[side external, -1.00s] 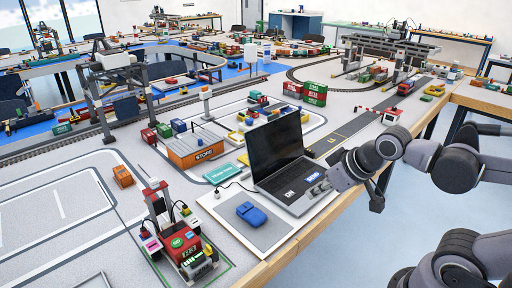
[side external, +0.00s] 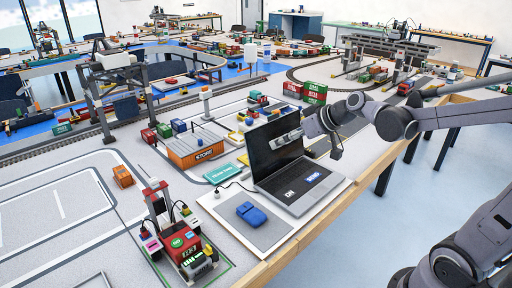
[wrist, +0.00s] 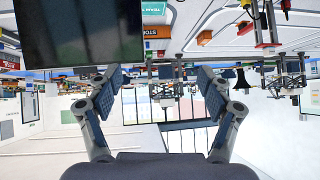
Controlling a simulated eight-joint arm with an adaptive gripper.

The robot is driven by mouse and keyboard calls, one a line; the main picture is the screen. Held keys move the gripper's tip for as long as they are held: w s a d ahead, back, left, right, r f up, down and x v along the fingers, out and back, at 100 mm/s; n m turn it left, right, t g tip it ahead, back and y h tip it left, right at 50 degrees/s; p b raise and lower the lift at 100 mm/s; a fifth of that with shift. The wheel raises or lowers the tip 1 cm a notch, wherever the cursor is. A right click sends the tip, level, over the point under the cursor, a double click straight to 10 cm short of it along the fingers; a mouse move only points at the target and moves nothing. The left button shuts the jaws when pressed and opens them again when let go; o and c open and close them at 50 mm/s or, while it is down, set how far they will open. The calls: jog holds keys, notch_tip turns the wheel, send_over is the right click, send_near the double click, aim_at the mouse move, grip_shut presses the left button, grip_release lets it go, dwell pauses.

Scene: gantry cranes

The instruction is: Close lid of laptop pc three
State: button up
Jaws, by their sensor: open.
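One open laptop (side external: 277,147) stands at the table's front edge, its dark screen raised and tilted slightly back. Its silver base (side external: 312,190) carries a black label and a blue label. The back or face of its dark screen panel (wrist: 80,30) fills the upper left of the wrist view, which is upside down. My gripper (side external: 287,139) is at the screen's right part, about mid-height, above the base. The side view does not show clearly whether it touches the screen. In the wrist view my gripper (wrist: 160,82) has its two fingers wide apart with nothing between them.
A blue mouse (side external: 252,214) lies on a grey pad left of the laptop. A red model machine (side external: 180,245) is at the front left. The floor right of the table is clear.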

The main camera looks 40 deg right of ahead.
jog(key=w+d+t, duration=0.2)
jog(key=w+d, duration=0.4)
jog(key=d, duration=0.3)
jog(key=t+h, duration=0.2)
send_over(276, 129)
notch_tip(276, 129, down, 4)
jog(key=shift+f, duration=0.25)
grip_shut()
jog(key=s+f, duration=0.2)
jog(key=s, duration=0.7)
jog(key=s+f, duration=0.3)
jog(key=s, duration=0.7)
jog(key=shift+f+g, duration=0.3)
